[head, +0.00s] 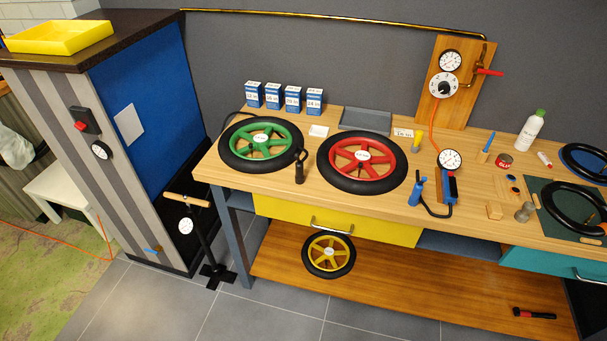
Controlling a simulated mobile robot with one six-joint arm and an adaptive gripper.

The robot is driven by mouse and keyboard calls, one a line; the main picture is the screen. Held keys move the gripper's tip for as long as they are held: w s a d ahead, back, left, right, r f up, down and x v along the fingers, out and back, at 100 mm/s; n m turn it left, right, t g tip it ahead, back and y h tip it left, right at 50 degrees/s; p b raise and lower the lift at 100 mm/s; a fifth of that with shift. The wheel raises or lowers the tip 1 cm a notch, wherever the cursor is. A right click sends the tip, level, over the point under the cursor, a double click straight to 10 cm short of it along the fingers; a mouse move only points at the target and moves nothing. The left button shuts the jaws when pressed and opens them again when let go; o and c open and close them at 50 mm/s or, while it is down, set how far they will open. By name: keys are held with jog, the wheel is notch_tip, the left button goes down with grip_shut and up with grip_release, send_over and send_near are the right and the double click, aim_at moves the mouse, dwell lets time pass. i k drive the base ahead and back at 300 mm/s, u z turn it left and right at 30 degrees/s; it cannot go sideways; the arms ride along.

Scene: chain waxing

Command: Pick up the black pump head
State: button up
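A small black upright piece (300,170), which looks like the black pump head, stands on the workbench between the green wheel and the red wheel, near the front edge. Its top is narrower and bent. A thin black hose (233,116) arcs over the bench's left end behind the green wheel; I cannot tell whether it joins the black piece. A black floor pump (201,245) with a wooden handle and a white gauge stands on the floor left of the bench. My gripper is not in view.
The green wheel (261,144) and red wheel (362,162) lie flat either side of the black piece. A blue hand pump (416,192) with black hose lies further right. Several blue boxes (272,96) and a grey tray (366,119) stand behind. The floor before the bench is clear.

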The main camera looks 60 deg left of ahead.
aim_at(298, 167)
jog(key=z, duration=0.1)
jog(key=k, duration=1.6)
jog(key=u, duration=1.65)
jog(key=i, duration=1)
jog(key=z, duration=0.05)
